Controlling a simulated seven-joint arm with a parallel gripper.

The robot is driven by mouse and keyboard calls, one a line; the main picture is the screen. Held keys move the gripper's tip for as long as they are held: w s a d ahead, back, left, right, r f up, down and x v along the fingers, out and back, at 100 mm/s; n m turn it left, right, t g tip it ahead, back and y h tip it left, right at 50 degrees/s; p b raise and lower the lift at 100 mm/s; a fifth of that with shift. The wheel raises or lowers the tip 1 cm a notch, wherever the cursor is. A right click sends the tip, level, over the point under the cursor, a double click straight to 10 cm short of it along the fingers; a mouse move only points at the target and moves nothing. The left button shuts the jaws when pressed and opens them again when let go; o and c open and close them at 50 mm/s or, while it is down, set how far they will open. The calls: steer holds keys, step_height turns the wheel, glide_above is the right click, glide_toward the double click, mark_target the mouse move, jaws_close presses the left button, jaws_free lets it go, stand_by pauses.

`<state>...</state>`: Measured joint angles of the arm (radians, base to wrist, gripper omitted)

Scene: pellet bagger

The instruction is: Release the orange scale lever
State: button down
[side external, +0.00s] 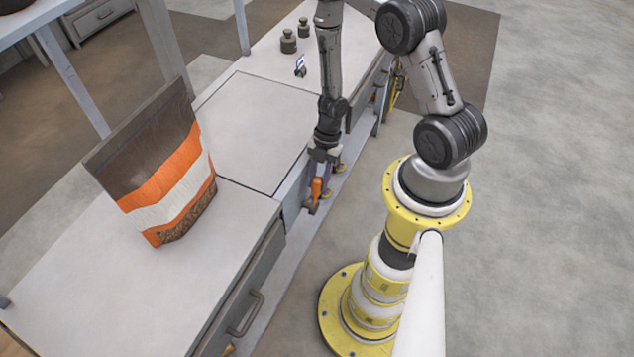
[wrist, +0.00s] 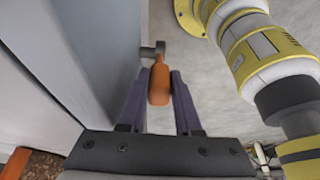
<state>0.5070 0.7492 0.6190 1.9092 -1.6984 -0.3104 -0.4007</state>
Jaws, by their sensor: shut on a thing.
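The orange scale lever (side external: 316,188) sits on the front face of the bench, below the scale plate (side external: 255,130). In the wrist view the lever (wrist: 159,82) is a rounded orange handle on a short grey pivot. My gripper (side external: 319,175) points down in front of the bench edge. In the wrist view my gripper (wrist: 159,90) has its two purple fingers on either side of the lever, shut on it. The lever's far side and lower end are partly hidden by the fingers.
A brown, orange and white pellet bag (side external: 165,175) stands at the left by the plate. Dark weights (side external: 288,41) and a small blue-and-white item (side external: 300,66) stand at the back. A drawer handle (side external: 246,314) juts from the bench front.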

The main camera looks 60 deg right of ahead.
steer(key=shift+d+y, duration=0.25)
steer(key=shift+y, duration=0.05)
stand_by(0.4)
steer(key=c, duration=0.9)
jaws_free()
steer(key=v, duration=1.3)
steer(key=shift+d+r, duration=0.15)
steer(key=shift+r, duration=0.15)
